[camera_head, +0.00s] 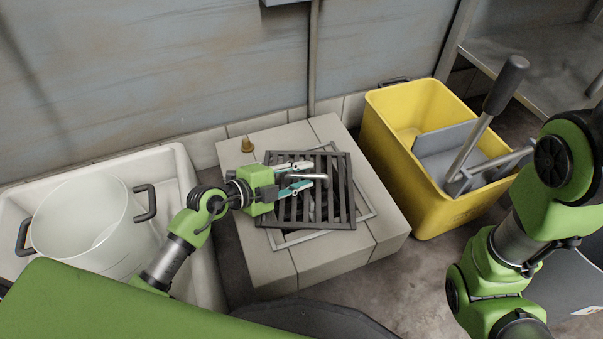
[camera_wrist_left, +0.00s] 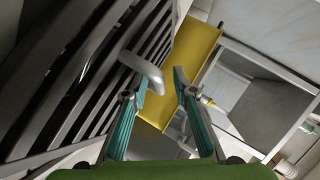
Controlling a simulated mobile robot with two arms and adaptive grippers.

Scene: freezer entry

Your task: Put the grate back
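The dark slatted grate (camera_head: 340,205) lies over a light square frame (camera_head: 291,239) set in a tiled block. It is turned relative to the frame and offset toward the back left, so the frame shows along the front and right. I cannot tell whether it is tilted. My left gripper (camera_head: 318,177) is over the grate, its fingers spread. In the left wrist view the grate (camera_wrist_left: 75,90) fills the left, with a rounded grey handle (camera_wrist_left: 143,70) by the left fingertip. The fingers (camera_wrist_left: 162,84) have a gap between them. My right gripper is out of view.
A yellow mop bucket (camera_head: 400,165) with a wringer lever (camera_head: 505,85) stands right of the tiled block (camera_head: 280,270). A white basin (camera_head: 185,180) holding a pale pot (camera_head: 85,220) is at left.

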